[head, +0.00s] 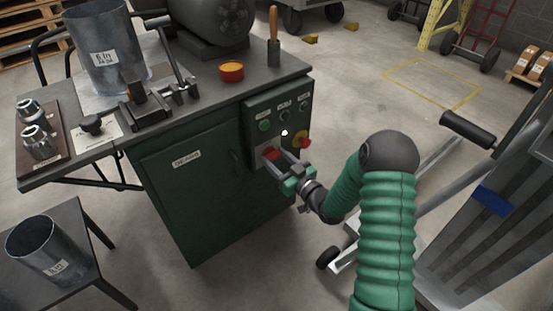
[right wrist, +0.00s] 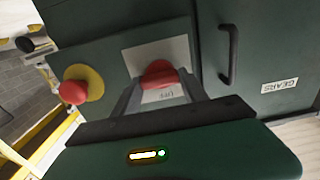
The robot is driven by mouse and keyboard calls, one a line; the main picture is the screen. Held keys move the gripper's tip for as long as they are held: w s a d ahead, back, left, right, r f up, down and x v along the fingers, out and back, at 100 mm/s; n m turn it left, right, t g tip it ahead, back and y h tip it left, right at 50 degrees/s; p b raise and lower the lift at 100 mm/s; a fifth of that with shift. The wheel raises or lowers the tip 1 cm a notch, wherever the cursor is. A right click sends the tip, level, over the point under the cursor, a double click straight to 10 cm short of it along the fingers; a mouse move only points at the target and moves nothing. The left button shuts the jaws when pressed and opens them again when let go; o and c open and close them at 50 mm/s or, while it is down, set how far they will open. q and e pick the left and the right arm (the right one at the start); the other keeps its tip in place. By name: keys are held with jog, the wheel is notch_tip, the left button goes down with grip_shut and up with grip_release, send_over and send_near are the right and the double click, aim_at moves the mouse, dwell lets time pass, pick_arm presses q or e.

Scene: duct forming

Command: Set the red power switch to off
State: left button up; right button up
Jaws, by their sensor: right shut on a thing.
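The red power switch (head: 270,153) sits on a pale plate on the front of the green cabinet's control panel. In the right wrist view the fingers (right wrist: 160,92) reach up to the switch. The fingers partly cover the plate. My left gripper is not in view.
A red emergency button on a yellow base (head: 302,140) is close to the right of the switch, and a green button (head: 264,126) is above it. A door handle (right wrist: 229,55) is nearby. A grey trolley (head: 420,210) stands at the right.

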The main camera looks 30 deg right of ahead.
jog(key=shift+n, duration=0.3)
jog(key=n, duration=0.3)
jog(key=shift+n, duration=0.3)
jog(key=n, duration=0.2)
jog(key=n+b, duration=0.1)
jog(key=n, duration=0.1)
jog(key=shift+a+f+n, duration=0.15)
jog(key=shift+n, duration=0.15)
jog(key=n+b, duration=0.2)
jog(key=n, duration=0.3)
jog(key=shift+s+a+f, duration=0.1)
jog(key=shift+a+f+n+b, duration=0.1)
jog(key=shift+n+b, duration=0.45)
jog(key=shift+n, duration=1.55)
jog(key=o, duration=1.2)
jog(key=shift+o, duration=0.9)
